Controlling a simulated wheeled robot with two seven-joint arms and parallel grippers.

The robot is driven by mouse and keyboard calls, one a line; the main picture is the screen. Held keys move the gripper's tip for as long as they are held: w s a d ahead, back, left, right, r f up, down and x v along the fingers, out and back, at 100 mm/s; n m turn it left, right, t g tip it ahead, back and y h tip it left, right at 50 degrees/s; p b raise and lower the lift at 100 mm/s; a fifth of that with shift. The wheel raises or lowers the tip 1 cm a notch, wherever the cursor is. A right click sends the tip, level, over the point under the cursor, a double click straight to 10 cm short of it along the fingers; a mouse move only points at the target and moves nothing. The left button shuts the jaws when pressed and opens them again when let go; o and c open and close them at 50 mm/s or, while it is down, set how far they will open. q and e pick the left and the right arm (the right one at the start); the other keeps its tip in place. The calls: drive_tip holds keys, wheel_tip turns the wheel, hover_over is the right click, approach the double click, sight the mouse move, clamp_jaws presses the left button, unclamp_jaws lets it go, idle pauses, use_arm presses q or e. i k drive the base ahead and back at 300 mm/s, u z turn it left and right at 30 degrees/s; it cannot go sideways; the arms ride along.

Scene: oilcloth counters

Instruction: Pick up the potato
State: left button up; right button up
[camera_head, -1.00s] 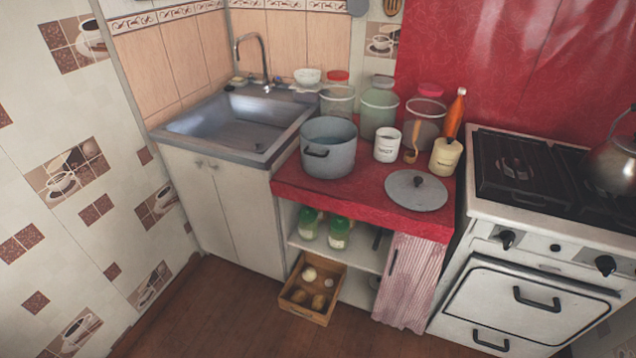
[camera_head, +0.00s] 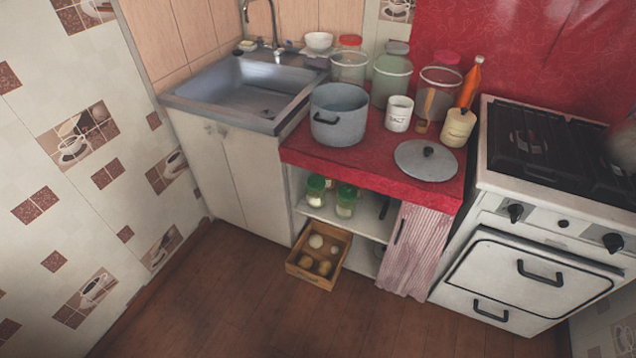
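A wooden crate (camera_head: 331,283) sits low at the front of the open shelf, under the red counter, at floor level. Several roundish vegetables lie in it. Brown ones that look like potatoes (camera_head: 324,267) are toward the front, and a paler round one (camera_head: 316,241) is toward the back. They are small in the picture, so I cannot tell each kind for sure. Neither of my grippers shows in the head view.
The red counter (camera_head: 372,165) holds a grey pot (camera_head: 339,115), a lid (camera_head: 426,160), jars and a salt canister (camera_head: 399,114). Green-lidded jars (camera_head: 346,201) stand on the shelf above the crate. A stove (camera_head: 535,240) stands right, a sink cabinet (camera_head: 240,185) left. The wooden floor (camera_head: 230,300) in front is clear.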

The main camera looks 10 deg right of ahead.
sight(305, 261)
drive_tip(key=u, duration=1.45)
drive_tip(key=i, duration=1.95)
drive_tip(key=z, duration=1.3)
